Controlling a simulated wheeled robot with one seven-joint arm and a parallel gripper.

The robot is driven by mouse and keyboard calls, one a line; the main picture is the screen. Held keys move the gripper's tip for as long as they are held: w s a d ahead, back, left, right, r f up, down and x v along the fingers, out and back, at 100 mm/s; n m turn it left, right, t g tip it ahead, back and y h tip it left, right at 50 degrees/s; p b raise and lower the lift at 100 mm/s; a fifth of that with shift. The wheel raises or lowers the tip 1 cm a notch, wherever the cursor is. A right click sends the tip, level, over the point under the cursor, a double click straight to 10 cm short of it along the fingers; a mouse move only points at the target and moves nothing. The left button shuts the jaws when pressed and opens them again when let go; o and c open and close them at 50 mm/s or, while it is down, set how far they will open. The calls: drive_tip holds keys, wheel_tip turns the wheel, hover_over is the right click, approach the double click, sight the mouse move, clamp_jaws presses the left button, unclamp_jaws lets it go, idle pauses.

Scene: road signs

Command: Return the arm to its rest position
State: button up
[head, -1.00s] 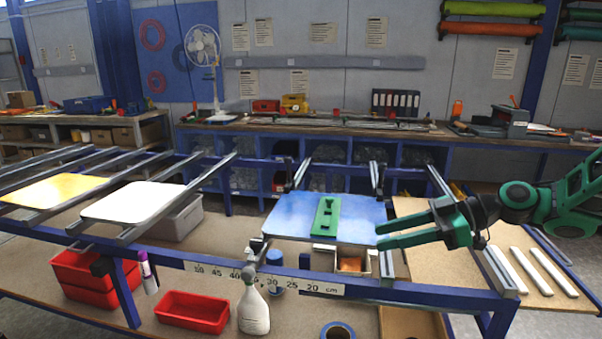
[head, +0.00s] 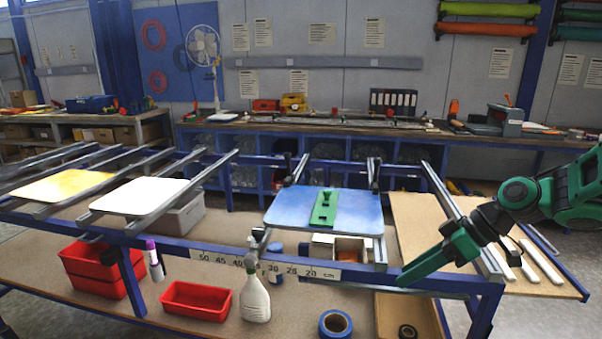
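My gripper (head: 408,276) is green and points down and to the left, over the right end of the blue workbench frame (head: 440,284). Its fingers overlap in this view, so the gap between them is hidden. Nothing shows held in it. My arm comes in from the right edge, bent, with the wrist above the wooden board at the right. The blue sign plate (head: 290,209) lies on the rails to the left of my gripper and apart from it. A green tool (head: 323,208) lies on that plate.
A white plate (head: 140,197) and a yellow plate (head: 60,187) lie on rails at the left. White strips (head: 540,262) lie on the wooden board (head: 415,215) under my arm. A spray bottle (head: 254,298), red bins (head: 197,300) and blue tape (head: 335,324) are on the lower shelf.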

drive_tip(key=s+d+m+g+h, duration=0.1)
drive_tip(key=s+d+m+h, duration=0.2)
drive_tip(key=s+d+m, duration=0.5)
drive_tip(key=s+d+f+m+g+h, duration=0.1)
drive_tip(key=s+d+m+h, duration=0.3)
drive_tip(key=s+d+m, duration=0.5)
drive_tip(key=s, duration=0.7)
drive_tip(key=shift+h, duration=0.3)
drive_tip(key=shift+c, duration=0.9)
